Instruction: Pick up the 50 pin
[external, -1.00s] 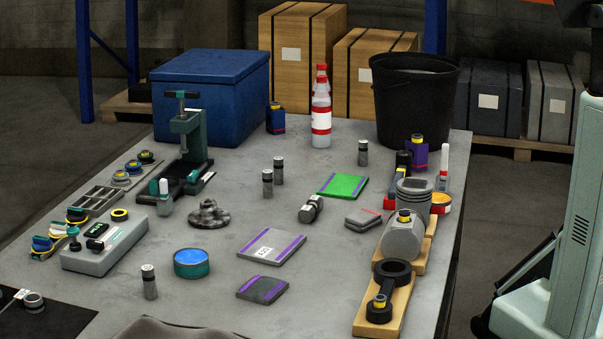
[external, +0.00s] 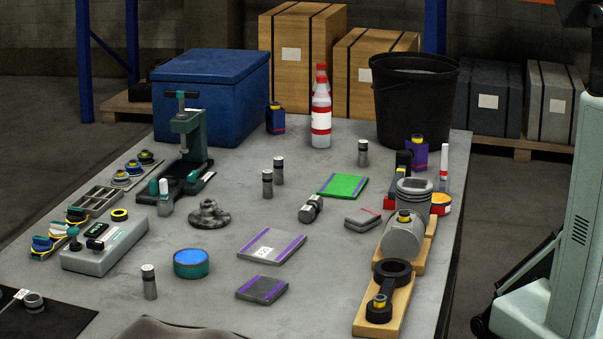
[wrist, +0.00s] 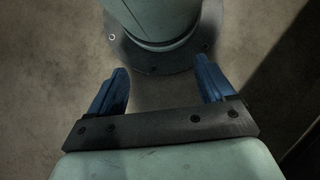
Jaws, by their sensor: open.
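Several upright grey pins with dark bands stand on the table in the external view: one at front left (external: 149,282), two near the middle (external: 267,184) (external: 278,171) and one farther back (external: 363,153). A thicker dark-and-grey cylinder (external: 311,208) lies on its side near the centre. I cannot read a 50 on any pin. A grey mat with purple edges (external: 285,252) has a small white label whose marking is too small to read surely. My gripper (wrist: 161,66) is open and empty in the wrist view, its blue fingers apart above my own base, away from the pins.
The green press (external: 187,150), blue bin (external: 215,90) and black bucket (external: 412,105) stand at the back. A grey block with small parts (external: 105,255) is at left. Wooden stands with piston parts (external: 395,310) line the right edge. Bare table surrounds the front-left pin.

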